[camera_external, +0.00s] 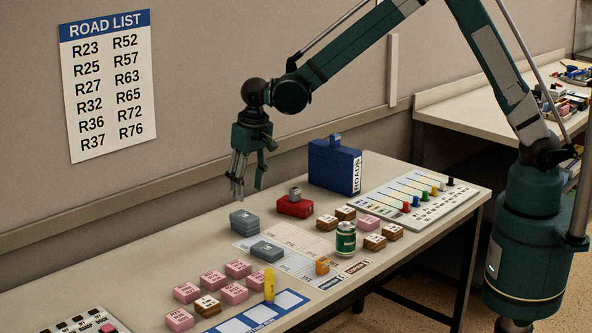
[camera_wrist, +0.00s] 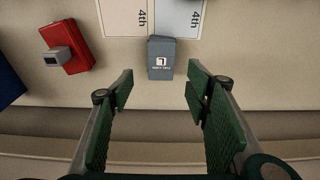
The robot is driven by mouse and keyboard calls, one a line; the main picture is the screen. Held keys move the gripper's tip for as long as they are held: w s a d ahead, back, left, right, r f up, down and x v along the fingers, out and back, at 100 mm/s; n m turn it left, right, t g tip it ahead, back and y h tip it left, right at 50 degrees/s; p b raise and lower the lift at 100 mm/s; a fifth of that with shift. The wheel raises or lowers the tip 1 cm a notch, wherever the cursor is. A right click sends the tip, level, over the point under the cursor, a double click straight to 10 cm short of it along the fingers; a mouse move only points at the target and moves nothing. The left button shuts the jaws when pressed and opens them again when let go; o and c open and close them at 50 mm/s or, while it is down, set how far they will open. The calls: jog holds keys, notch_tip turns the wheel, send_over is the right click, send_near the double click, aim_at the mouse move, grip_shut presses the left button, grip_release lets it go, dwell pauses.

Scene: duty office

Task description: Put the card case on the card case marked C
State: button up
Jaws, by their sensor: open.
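Two grey card cases show in the external view. One card case (camera_external: 244,223) sits at the far edge of a printed sheet and looks taller, perhaps two stacked pieces. The other card case (camera_external: 267,251) lies flat on the sheet, nearer the camera. I cannot read which is marked C. The wrist view shows one grey card case (camera_wrist: 161,64) with a white label, its letter unclear, just beyond my fingertips. My gripper (camera_external: 248,191) is open and empty, pointing down above the table's wall side. Its two fingers also show in the wrist view (camera_wrist: 160,82), apart from the case.
A red box (camera_external: 296,207) and a tall blue ROADS box (camera_external: 334,167) stand right of the cases. A green can (camera_external: 346,238), an orange piece (camera_external: 322,265), a yellow piece (camera_external: 269,285) and several pink and brown blocks (camera_external: 238,269) crowd the front. The wall-side strip is clear.

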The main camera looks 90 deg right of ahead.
jog(key=shift+s+a+r, duration=0.1)
jog(key=shift+r, duration=1)
jog(key=s+a+r+n+t, duration=0.2)
jog(key=s+a+r, duration=0.2)
jog(key=s+r, duration=0.65)
jog(key=s+a+r+n+t, duration=0.1)
jog(key=s+a+r+n, duration=0.15)
jog(key=s+r, duration=0.75)
jog(key=s+a+n+t, duration=0.1)
jog(key=s+a+n, duration=0.1)
jog(key=s, duration=1)
jog(key=s+a+f+n+t+y, duration=0.1)
jog(key=s+a, duration=0.3)
jog(key=s, duration=0.8)
jog(key=shift+s+f+n+t, duration=0.3)
jog(key=shift+n+t, duration=0.2)
jog(key=shift+n, duration=0.25)
